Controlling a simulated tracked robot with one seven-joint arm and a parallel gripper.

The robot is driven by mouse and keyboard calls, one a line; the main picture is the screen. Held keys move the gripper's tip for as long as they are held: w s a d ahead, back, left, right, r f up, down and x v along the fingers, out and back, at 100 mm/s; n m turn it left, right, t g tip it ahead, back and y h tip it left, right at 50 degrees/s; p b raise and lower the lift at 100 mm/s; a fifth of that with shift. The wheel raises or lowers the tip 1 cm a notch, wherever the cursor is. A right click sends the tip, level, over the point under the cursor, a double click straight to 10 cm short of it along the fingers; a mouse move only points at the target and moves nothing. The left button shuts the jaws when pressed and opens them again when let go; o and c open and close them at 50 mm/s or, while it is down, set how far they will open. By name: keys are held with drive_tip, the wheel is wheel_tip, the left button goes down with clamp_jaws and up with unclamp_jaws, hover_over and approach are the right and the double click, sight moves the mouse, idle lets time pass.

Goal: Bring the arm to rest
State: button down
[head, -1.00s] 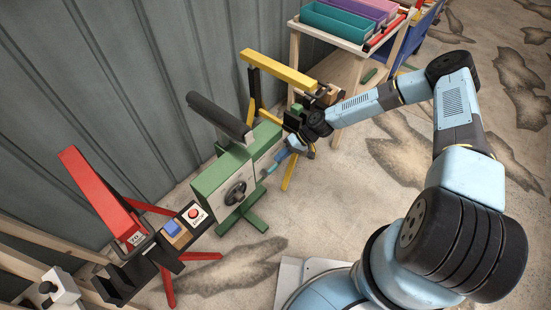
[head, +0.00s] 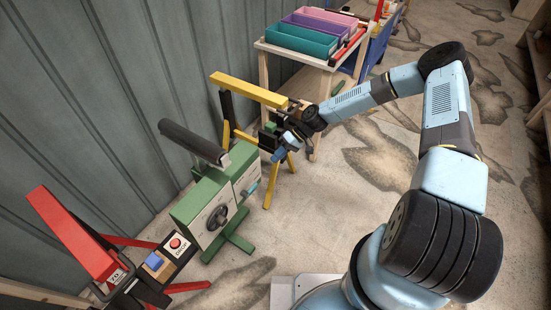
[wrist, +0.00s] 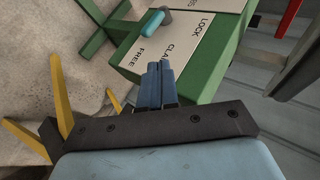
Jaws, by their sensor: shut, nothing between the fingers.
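My gripper (head: 281,152) is at the end of the blue arm, in the head view just right of and above the green machine (head: 205,208). In the wrist view its two blue fingers (wrist: 157,84) are together, with nothing between them. They point toward the machine's pale label plate (wrist: 185,50), which reads FREE, LOCK and a partly covered word. A teal handle (wrist: 151,22) stands at the plate, apart from the fingers; it also shows in the head view (head: 251,188).
A yellow-topped stand (head: 248,91) is close behind the gripper. A red stand (head: 72,235) with a button box (head: 174,246) is at lower left. A wooden table (head: 296,54) with coloured trays is at the back. Bare floor lies between the machine and my base.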

drive_tip(key=shift+r, duration=0.1)
idle(0.3)
drive_tip(key=s+d+r+m+t+h, duration=0.1)
drive_tip(key=d+r+t+h, duration=0.15)
drive_tip(key=d+r, duration=0.65)
drive_tip(key=s+d+r+t+h, duration=0.1)
drive_tip(key=d+r+h, duration=0.2)
drive_tip(key=r, duration=1.1)
drive_tip(key=d+r+m+t+h, duration=0.1)
drive_tip(key=d+r+h, duration=0.2)
drive_tip(key=d+r, duration=0.65)
drive_tip(key=s+d+r+m+t+h, duration=0.1)
drive_tip(key=s+r+t, duration=0.1)
drive_tip(key=s+r, duration=0.5)
drive_tip(key=s+r+m+t, duration=0.15)
drive_tip(key=s+r, duration=0.25)
drive_tip(key=r, duration=0.6)
drive_tip(key=s+d+r+m+t, duration=0.1)
drive_tip(key=s+r, duration=0.2)
drive_tip(key=s, duration=0.3)
drive_tip(key=s+d+r+m+t, duration=0.1)
drive_tip(key=s+d+r+m, duration=0.1)
drive_tip(key=s+r, duration=0.2)
drive_tip(key=s, duration=0.3)
drive_tip(key=shift+s+r+t+y, duration=0.2)
drive_tip(key=shift+s+t+y, duration=0.05)
drive_tip(key=shift+t+y, duration=0.15)
